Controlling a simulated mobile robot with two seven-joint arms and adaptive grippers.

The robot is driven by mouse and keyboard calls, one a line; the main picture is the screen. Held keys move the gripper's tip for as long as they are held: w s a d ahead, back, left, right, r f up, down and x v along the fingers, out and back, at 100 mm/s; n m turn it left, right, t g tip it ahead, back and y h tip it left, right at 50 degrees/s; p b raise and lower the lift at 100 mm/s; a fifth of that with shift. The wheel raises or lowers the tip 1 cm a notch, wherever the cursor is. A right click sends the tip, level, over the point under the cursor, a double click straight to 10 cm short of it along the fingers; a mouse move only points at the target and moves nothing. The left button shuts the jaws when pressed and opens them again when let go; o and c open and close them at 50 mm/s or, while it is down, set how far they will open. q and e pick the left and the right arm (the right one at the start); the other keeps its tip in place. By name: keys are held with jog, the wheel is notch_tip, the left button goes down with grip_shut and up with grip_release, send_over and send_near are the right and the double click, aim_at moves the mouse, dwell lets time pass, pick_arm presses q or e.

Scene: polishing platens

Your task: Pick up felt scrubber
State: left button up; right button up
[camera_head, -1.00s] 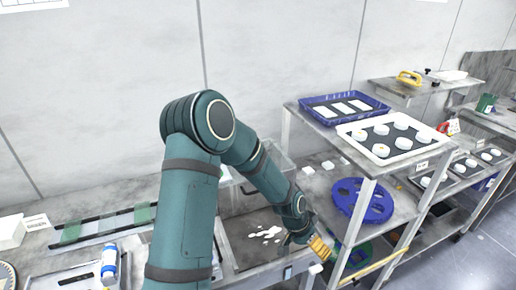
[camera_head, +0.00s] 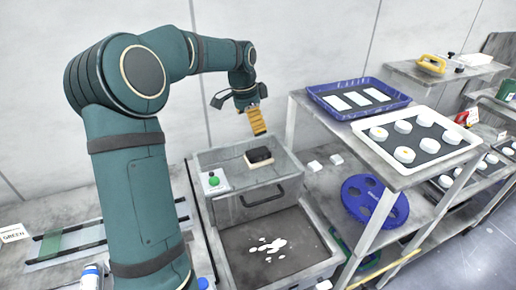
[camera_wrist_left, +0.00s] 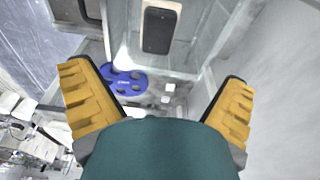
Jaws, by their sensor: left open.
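The felt scrubber (camera_head: 259,155), a dark block on a pale base, rests on top of the grey box (camera_head: 232,178) with a dark handle, against the wall. In the left wrist view the scrubber (camera_wrist_left: 158,29) lies near the top edge, a dark rounded rectangle with a pale border. My left gripper (camera_head: 257,122) is open and empty, with its orange fingers above the scrubber and apart from it. In the wrist view its two fingers (camera_wrist_left: 156,80) are spread wide, and the scrubber is beyond their tips. My right gripper is not in view.
A green-topped item (camera_head: 213,181) stands on the box left of the scrubber. Below is a dark basin (camera_head: 265,262) with white splashes. To the right, a shelf holds a blue tray (camera_head: 398,101), a white tray of round pucks (camera_head: 467,150) and a blue disc (camera_head: 352,205).

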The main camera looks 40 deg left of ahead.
aim_at(258, 151)
pick_arm(q)
jog(key=f, duration=0.5)
jog(key=w+f, duration=0.1)
jog(key=f, duration=0.2)
jog(key=shift+d+f, duration=0.25)
jog(key=shift+d, duration=0.15)
jog(key=f, duration=0.3)
jog(key=w+f, duration=0.1)
jog(key=f, duration=0.1)
jog(key=shift+d, duration=0.25)
jog(key=shift+r, duration=0.1)
jog(key=c, duration=1.4)
